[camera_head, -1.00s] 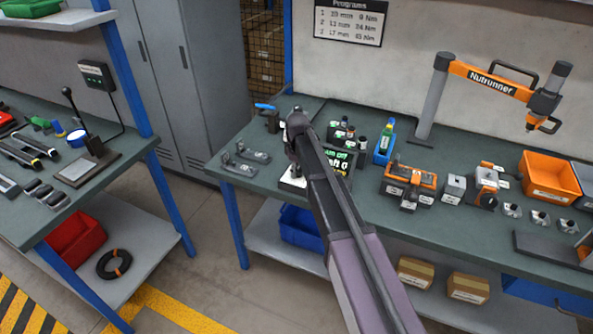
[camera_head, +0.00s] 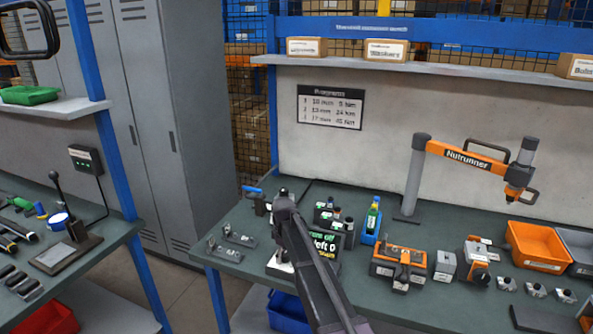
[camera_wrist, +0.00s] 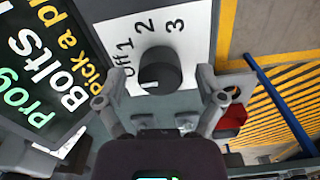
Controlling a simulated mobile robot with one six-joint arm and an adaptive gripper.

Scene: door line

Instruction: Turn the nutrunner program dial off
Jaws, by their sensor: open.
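The program dial (camera_wrist: 160,68) is a dark round knob on a white plate (camera_wrist: 192,22) marked Off, 1, 2 and 3 in the wrist view. I cannot tell which mark it points to. My gripper (camera_wrist: 163,103) is open, with one finger on each side below the knob in the picture; contact is not clear. In the head view my arm hides the dial, and a strip of the white plate (camera_head: 279,267) shows beside it. The dark screen (camera_head: 329,243) by the dial ends a line in "left 0"; its text also shows large in the wrist view (camera_wrist: 50,65).
The orange nutrunner arm (camera_head: 465,158) stands behind on the bench. A bottle in a blue holder (camera_head: 371,222), an orange fixture (camera_head: 398,266) and an orange bin (camera_head: 538,246) are to the right. Grey brackets (camera_head: 232,241) lie left. A program chart (camera_head: 331,107) hangs on the wall.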

